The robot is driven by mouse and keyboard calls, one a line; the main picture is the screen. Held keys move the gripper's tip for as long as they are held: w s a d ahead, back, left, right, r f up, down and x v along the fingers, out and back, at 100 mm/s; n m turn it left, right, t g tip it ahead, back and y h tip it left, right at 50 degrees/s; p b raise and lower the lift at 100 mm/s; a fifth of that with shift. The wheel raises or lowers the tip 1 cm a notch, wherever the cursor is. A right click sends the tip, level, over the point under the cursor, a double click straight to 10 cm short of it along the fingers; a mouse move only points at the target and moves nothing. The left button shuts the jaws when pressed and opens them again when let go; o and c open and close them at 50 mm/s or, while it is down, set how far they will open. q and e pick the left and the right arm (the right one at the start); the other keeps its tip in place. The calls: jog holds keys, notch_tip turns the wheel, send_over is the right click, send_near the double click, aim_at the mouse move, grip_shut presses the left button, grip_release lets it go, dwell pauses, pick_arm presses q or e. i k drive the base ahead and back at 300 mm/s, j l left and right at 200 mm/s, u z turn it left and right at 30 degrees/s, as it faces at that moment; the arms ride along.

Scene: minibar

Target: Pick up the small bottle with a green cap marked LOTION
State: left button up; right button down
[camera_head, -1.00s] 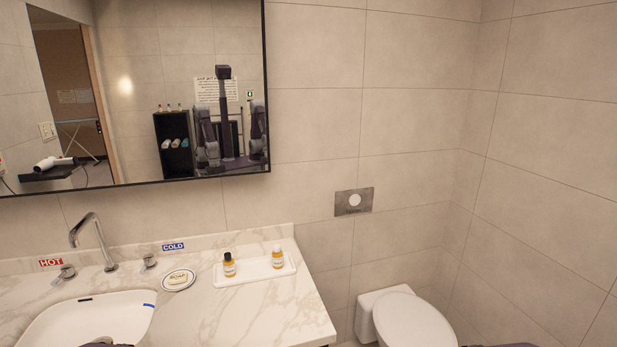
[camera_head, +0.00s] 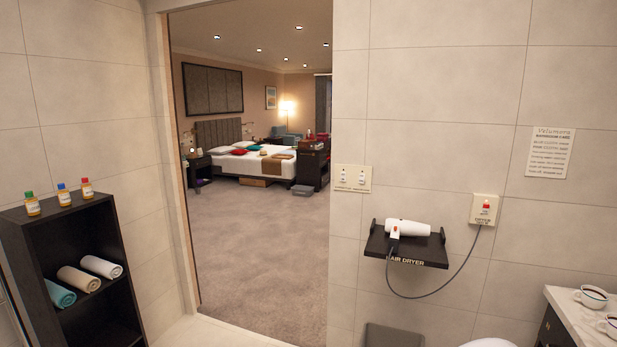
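A small bottle with a green cap (camera_head: 32,204) stands upright on top of the black shelf unit (camera_head: 50,232) at the left. Its label is too small to read. A small bottle with a blue cap (camera_head: 64,196) and one with a red cap (camera_head: 86,189) stand to its right in a row. Neither of my grippers shows in the head view.
Rolled towels (camera_head: 78,279) lie on the shelf below the bottles. An open doorway leads to a carpeted bedroom with a bed (camera_head: 262,166). A hair dryer (camera_head: 421,228) sits on a wall shelf. Cups (camera_head: 591,297) stand on a counter at right.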

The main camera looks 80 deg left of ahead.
aim_at(31, 202)
jog(key=u, duration=4.4)
